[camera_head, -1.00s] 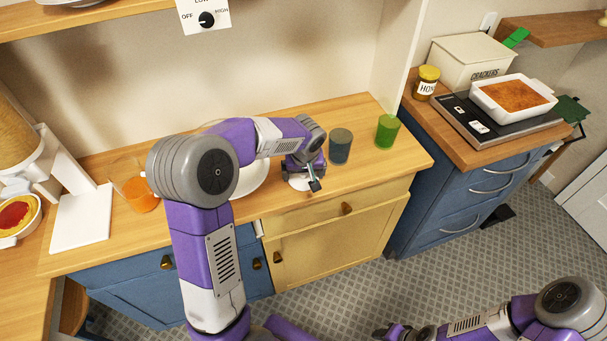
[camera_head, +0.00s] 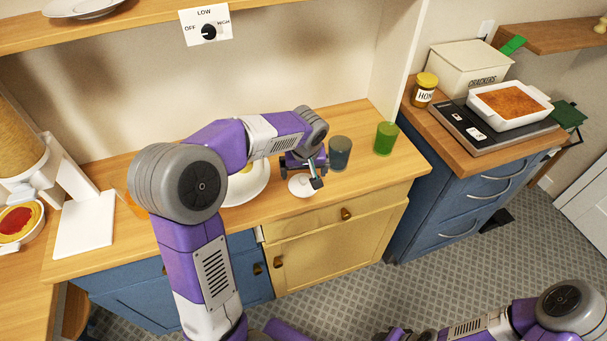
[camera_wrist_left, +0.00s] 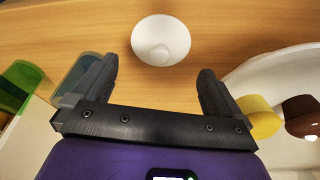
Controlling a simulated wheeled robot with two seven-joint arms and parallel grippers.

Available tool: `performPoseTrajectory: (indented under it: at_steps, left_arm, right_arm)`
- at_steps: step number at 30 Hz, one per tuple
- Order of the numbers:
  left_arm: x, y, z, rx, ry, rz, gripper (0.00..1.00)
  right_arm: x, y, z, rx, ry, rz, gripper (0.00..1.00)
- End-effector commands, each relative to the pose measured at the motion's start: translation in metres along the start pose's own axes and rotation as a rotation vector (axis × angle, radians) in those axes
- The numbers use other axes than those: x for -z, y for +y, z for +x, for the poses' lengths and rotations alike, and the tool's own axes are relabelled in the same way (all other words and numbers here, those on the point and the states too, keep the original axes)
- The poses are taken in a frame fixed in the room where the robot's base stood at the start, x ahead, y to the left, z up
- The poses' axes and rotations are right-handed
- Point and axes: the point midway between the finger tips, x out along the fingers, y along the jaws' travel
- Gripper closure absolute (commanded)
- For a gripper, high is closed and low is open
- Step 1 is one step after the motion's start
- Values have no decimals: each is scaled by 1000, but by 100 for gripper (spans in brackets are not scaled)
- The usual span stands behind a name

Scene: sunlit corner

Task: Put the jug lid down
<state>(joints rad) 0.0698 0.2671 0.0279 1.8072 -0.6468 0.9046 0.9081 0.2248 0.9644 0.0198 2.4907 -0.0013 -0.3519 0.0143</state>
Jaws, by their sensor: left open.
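A white plate (camera_head: 252,188) with food on it is left of the lid. A grey-blue cup (camera_head: 340,153) and a green cup (camera_head: 385,138) stand to the right. Bare counter (camera_head: 362,183) lies front right.

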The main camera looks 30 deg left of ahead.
Motion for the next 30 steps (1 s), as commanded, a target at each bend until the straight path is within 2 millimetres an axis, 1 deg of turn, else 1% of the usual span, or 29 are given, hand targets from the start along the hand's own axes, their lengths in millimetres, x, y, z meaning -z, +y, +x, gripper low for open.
performPoseTrajectory:
  at_steps: [1,3,6,9,14,30]
  left_arm:
    - [1,1,-15,-3,3,0,0]
    - [1,1,-29,-3,4,0,0]
    - [1,0,-44,-1,2,0,0]
    - [0,0,-54,-1,1,0,0]
    - [0,0,-59,0,-1,0,0]
    - [0,0,-59,0,-1,0,0]
  right_arm:
    - [0,-2,-5,0,0,0,57]
    - [0,-3,-8,0,0,0,57]
    - [0,-4,-11,0,0,0,57]
    - [0,-5,-13,0,0,0,57]
    - [-1,-5,-14,0,0,0,57]
    - [0,-5,-14,0,0,0,57]
